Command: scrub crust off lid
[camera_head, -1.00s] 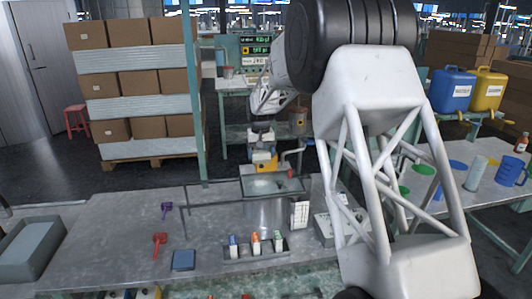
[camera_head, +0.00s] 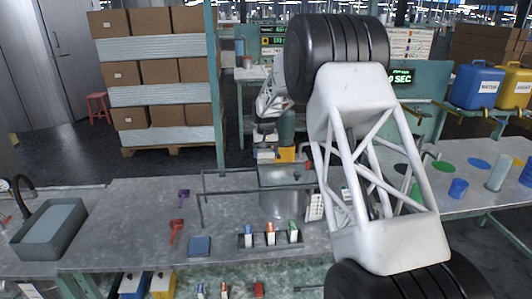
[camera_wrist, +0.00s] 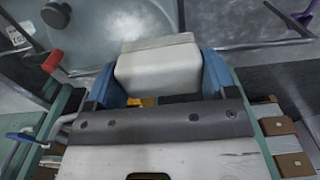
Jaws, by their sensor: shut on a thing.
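A grey metal tank (camera_head: 284,203) stands on the bench, with a flat lid (camera_head: 286,174) on top. In the wrist view the lid (camera_wrist: 120,22) is a large grey-green round surface at the upper left, with a dark knob (camera_wrist: 56,12) and pale streaks. I cannot tell crust from staining. My gripper (camera_head: 265,153) is over the tank's left part. In the wrist view its blue fingers (camera_wrist: 158,85) are shut on a pale block (camera_wrist: 160,70). The block hides part of the lid's edge; whether it touches the lid is unclear.
A rack of small bottles (camera_head: 270,238) stands in front of the tank. A purple scoop (camera_head: 183,196), a red scoop (camera_head: 176,230) and a dark blue pad (camera_head: 199,246) lie to its left. A grey basin (camera_head: 50,232) is at the far left. Thin rails run beside the tank.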

